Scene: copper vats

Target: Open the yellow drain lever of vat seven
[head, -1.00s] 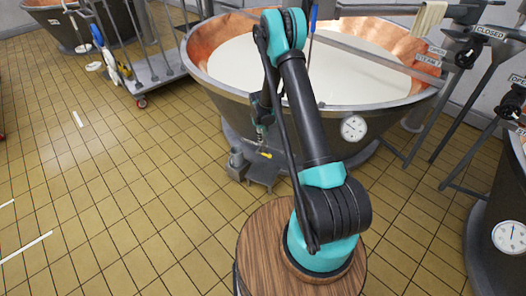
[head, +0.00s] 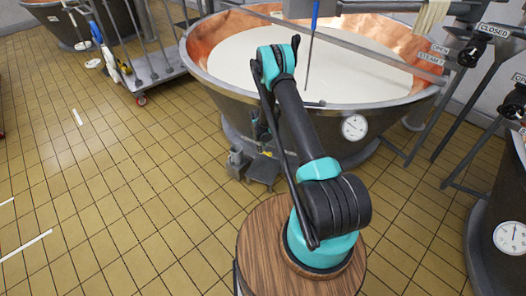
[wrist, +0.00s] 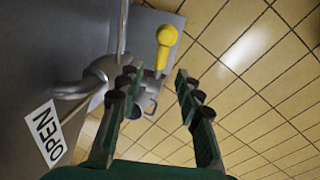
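The copper-lined vat (head: 225,100), full of white liquid, stands in front of me in the head view. Its yellow drain lever (head: 266,154) shows low at the front, partly hidden by my arm. In the wrist view the yellow lever (wrist: 166,42) is a rounded yellow grip on the grey drain valve (wrist: 136,97). My gripper (wrist: 155,84) is open and empty, its two fingers apart. The lever lies beyond the fingertips, between them in the picture, with no contact visible. My gripper is mostly hidden behind my arm in the head view. The vat's number is not visible.
An OPEN label (wrist: 43,134) is on the grey surface beside the valve. A dial gauge (head: 354,127) sits on the vat front. A wheeled cart (head: 150,75) stands at left, another vat (head: 500,215) at right. The tiled floor (head: 130,200) at left is clear.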

